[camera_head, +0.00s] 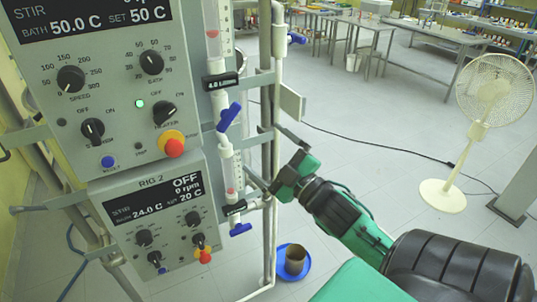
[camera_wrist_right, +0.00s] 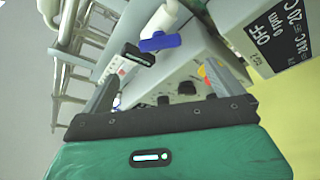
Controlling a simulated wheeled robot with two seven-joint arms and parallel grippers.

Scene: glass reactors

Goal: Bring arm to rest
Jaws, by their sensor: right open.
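My right arm comes in from the lower right in the head view. Its green and black gripper (camera_head: 272,163) is open and appears empty, beside the rig's vertical pipes and the lower flow tube (camera_head: 230,172). In the right wrist view the open fingers (camera_wrist_right: 158,90) show in front of the Rig 2 control box (camera_wrist_right: 200,65) and a blue valve handle (camera_wrist_right: 160,42). I cannot tell whether the fingers touch the rig. My left gripper is not in view.
The upper control panel (camera_head: 105,85) reads bath 50.0 C; the Rig 2 panel (camera_head: 155,215) reads OFF. A blue dish (camera_head: 303,272) with a brown pot (camera_head: 295,258) is on the floor. A white fan (camera_head: 490,95) stands right, with a cable across otherwise open floor.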

